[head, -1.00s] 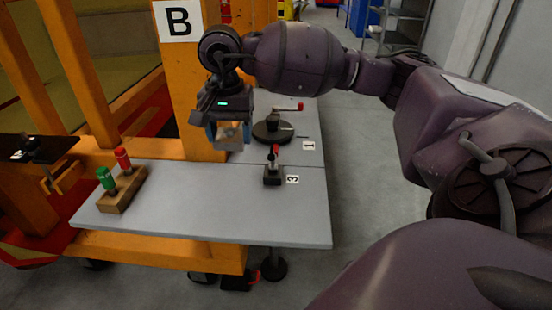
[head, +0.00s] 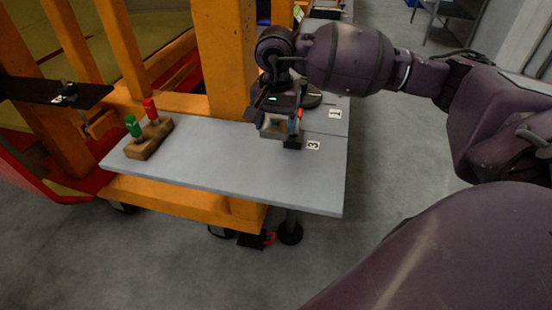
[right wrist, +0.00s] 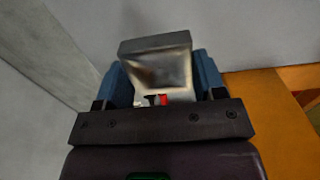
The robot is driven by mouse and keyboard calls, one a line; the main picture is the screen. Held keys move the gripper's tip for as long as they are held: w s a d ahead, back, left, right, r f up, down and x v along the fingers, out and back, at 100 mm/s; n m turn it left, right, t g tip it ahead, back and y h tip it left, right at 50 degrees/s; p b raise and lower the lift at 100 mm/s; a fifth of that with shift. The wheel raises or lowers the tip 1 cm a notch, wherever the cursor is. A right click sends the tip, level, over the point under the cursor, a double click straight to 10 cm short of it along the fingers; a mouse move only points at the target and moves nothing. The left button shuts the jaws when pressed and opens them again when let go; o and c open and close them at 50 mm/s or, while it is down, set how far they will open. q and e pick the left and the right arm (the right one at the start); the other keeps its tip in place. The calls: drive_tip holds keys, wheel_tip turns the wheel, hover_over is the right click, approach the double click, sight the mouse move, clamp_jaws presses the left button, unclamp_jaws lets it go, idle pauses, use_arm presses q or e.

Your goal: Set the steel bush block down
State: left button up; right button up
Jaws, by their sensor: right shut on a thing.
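My right gripper (head: 277,122) is shut on the steel bush block (head: 275,130), over the grey table (head: 230,170). In the right wrist view the block (right wrist: 158,68) is a grey metal piece with a dark square face, between the two blue fingers of the gripper (right wrist: 163,80). In the head view the gripper and block partly cover the small black clamp with a red handle (head: 294,141) by the label 3. I cannot tell whether the block touches the table. My left gripper is not in view.
A wooden holder (head: 150,140) with a green and a red handle stands at the table's left. A dark round stand (head: 312,98) is behind the gripper, near label 1. An orange post (head: 225,60) rises at the table's back edge. The table's front middle is bare.

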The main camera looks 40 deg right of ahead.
sight(276, 167)
wheel_tip(276, 167, down, 11)
drive_tip(key=shift+f, duration=0.1)
idle(0.5)
drive_tip(key=shift+f+b, duration=0.1)
drive_tip(key=shift+b, duration=0.2)
drive_tip(key=o, duration=0.8)
drive_tip(key=shift+f, duration=0.1)
drive_tip(key=shift+c, duration=0.2)
drive_tip(key=o, duration=0.4)
drive_tip(key=shift+o, duration=0.2)
drive_tip(key=shift+r, duration=0.25)
wheel_tip(276, 167, up, 12)
